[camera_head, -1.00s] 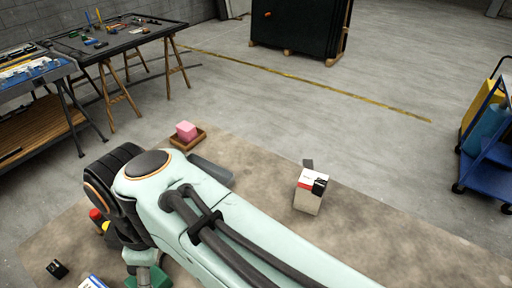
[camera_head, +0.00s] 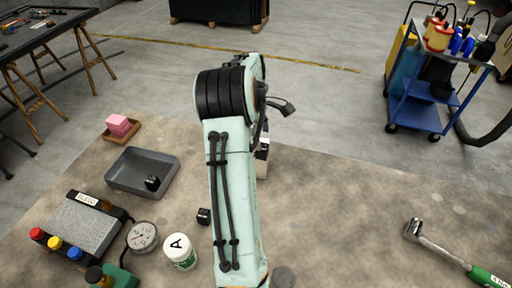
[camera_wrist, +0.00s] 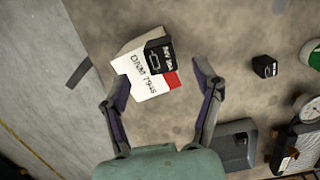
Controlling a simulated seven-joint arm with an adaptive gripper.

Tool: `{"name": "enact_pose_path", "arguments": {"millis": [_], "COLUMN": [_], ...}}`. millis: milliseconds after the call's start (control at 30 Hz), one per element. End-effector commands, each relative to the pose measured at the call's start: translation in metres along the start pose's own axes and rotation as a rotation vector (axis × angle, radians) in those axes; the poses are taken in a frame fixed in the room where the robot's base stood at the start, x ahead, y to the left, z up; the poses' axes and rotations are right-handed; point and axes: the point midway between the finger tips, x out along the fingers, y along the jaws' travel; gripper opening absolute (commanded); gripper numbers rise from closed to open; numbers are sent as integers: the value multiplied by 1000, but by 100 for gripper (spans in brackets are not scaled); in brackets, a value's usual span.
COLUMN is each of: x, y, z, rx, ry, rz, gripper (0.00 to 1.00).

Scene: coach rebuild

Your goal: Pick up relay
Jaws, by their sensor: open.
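A black relay (camera_wrist: 161,55) with white lettering sits on a white box (camera_wrist: 146,72) with a red patch in the wrist view. My gripper (camera_wrist: 160,79) is open, with its fingers on either side of the box and nothing held. In the head view my arm hides much of the box (camera_head: 262,168), and one dark finger shows beyond the arm. A second small black cube (camera_head: 203,216) lies on the mat left of my arm; it also shows in the wrist view (camera_wrist: 265,66). A third black cube (camera_head: 152,183) lies in the grey tray (camera_head: 125,170).
A pink block in a wooden tray (camera_head: 136,127), a gauge (camera_head: 142,236), a white jar (camera_head: 180,251) and a box with coloured caps (camera_head: 85,222) stand on the left. A green-handled wrench (camera_head: 445,250) lies at right. The mat between it and my arm is mostly clear.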

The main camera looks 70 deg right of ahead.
Motion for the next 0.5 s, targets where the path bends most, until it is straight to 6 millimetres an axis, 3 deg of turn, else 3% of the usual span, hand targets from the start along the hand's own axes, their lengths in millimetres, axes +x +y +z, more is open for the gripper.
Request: {"name": "enact_pose_path", "arguments": {"millis": [200, 500], "x": [33, 43], "y": [-1, 0], "z": [-1, -1], "rx": [-2, -3], "ry": [0, 1], "rz": [-3, 0], "gripper": [65, 65]}}
